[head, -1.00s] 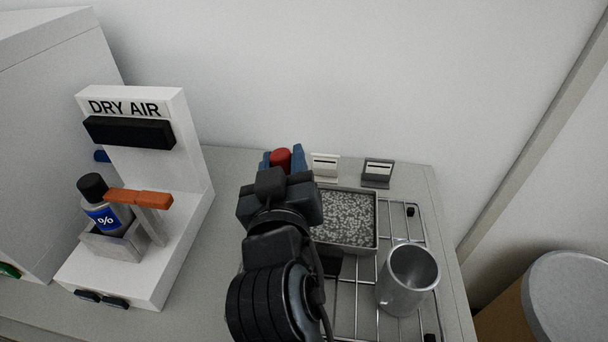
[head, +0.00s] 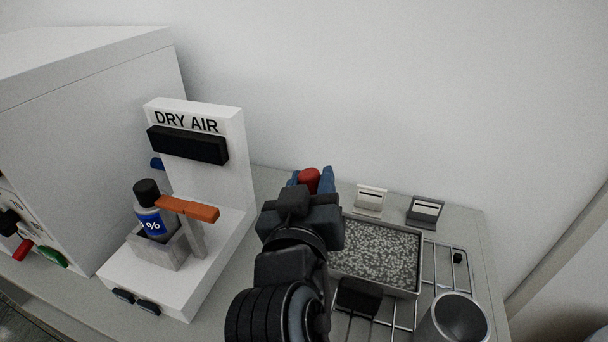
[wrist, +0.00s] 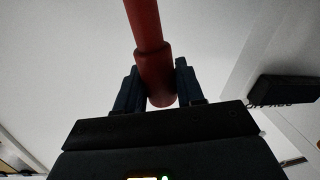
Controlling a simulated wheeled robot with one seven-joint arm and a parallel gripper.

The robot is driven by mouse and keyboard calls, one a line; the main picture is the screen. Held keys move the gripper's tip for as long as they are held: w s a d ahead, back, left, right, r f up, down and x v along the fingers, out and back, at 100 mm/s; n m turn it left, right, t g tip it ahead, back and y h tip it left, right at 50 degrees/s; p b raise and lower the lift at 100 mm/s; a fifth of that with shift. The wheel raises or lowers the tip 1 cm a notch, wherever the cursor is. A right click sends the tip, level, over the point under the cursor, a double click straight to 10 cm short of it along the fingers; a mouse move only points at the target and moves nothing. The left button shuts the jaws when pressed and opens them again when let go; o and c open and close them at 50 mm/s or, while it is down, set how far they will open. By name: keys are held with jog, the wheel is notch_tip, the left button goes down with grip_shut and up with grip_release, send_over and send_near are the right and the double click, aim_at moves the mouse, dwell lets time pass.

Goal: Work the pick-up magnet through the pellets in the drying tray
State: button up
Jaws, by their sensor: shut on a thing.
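My gripper (head: 311,181) is shut on a red rod-shaped tool, the pick-up magnet (head: 309,178). In the wrist view the magnet's red handle (wrist: 152,68) sits between the blue fingers, and its far part runs out of the top of the picture. Its lower tip is hidden behind my arm in the head view. The drying tray (head: 419,262), a shallow metal tray full of speckled grey pellets (head: 378,249), lies to the right of my gripper. My arm covers the area beside the tray's left edge.
The tray sits on a wire rack (head: 446,263) with a metal cup (head: 459,322) at front right. Two small card holders, white (head: 369,198) and dark (head: 425,210), stand behind the tray. A white DRY AIR stand (head: 234,150) with a bottle (head: 154,221) and orange lever (head: 188,208) is at left.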

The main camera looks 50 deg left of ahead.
jog(key=w+d+p, duration=0.1)
jog(key=d+p, duration=0.4)
jog(key=d, duration=0.5)
jog(key=shift+w, duration=0.25)
jog(key=shift+f, duration=0.1)
jog(key=s+a+b, duration=0.5)
jog(key=a, duration=0.4)
jog(key=shift+s+a+b, duration=0.15)
jog(key=shift+a+b, duration=0.15)
jog(key=shift+b, duration=0.05)
jog(key=w+d+p, duration=0.5)
jog(key=w+d, duration=0.2)
jog(key=w, duration=0.2)
jog(key=shift+d+p, duration=0.4)
